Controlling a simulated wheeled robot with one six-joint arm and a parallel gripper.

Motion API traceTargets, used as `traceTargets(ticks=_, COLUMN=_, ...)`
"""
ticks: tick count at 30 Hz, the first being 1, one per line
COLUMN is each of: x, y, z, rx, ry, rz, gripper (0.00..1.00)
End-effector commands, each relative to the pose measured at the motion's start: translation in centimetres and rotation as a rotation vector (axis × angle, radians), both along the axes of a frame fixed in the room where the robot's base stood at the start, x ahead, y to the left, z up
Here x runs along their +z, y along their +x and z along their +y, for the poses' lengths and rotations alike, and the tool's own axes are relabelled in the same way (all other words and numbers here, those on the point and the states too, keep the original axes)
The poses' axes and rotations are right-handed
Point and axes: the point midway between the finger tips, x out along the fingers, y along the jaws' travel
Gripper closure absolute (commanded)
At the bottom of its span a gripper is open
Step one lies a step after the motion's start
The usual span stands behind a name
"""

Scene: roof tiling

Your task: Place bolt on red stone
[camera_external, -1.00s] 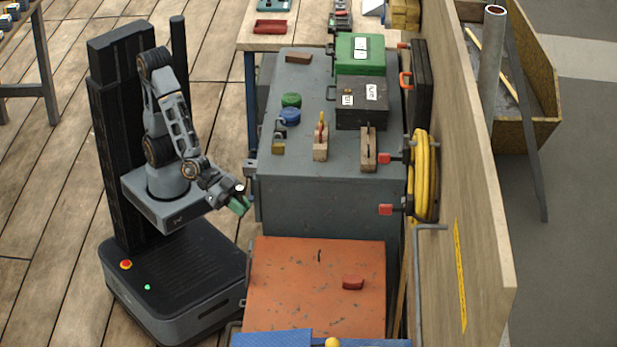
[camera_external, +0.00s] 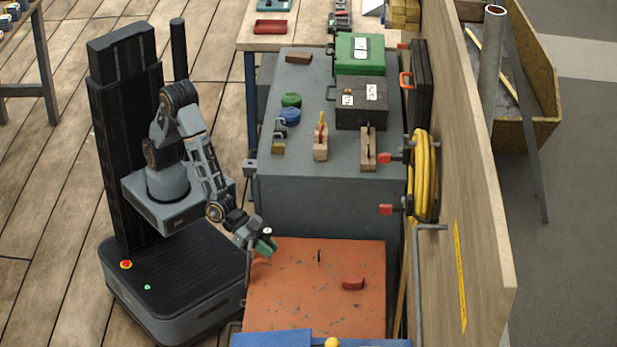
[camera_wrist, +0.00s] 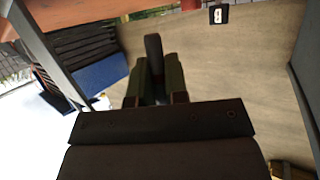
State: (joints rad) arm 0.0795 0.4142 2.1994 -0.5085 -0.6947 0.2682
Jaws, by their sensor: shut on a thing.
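My gripper (camera_external: 265,247) has green fingers and hangs over the back left part of the orange surface. In the wrist view, my gripper (camera_wrist: 154,85) is shut on a dark grey bar with a rounded end (camera_wrist: 153,48), which looks like the bolt. The bar sticks out past the fingertips. In the outside view the held piece is too small to make out clearly. The red stone (camera_external: 353,283) lies on the right part of the orange surface, to the right of and nearer the camera than my gripper. Nothing is seen on top of it.
The orange surface (camera_external: 285,300) is mostly clear, with a small dark upright piece (camera_external: 319,257) near its back. Behind it stands a higher grey cabinet (camera_external: 325,200) with boxes and small tools. A wooden wall (camera_external: 470,215) with a yellow hose (camera_external: 425,175) bounds the right side.

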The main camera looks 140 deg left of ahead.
Motion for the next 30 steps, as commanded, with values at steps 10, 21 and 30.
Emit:
traceTargets(ticks=10, x=-3.2, y=0.4, z=0.0, rx=-0.001, ry=0.000, rz=0.000, gripper=1.00)
traceTargets(ticks=21, x=-3.8, y=0.4, z=0.0, rx=0.000, ry=0.000, rz=0.000, gripper=1.00)
traceTargets(ticks=30, x=-3.6, y=0.4, z=0.0, rx=0.000, ry=0.000, rz=0.001, gripper=0.60)
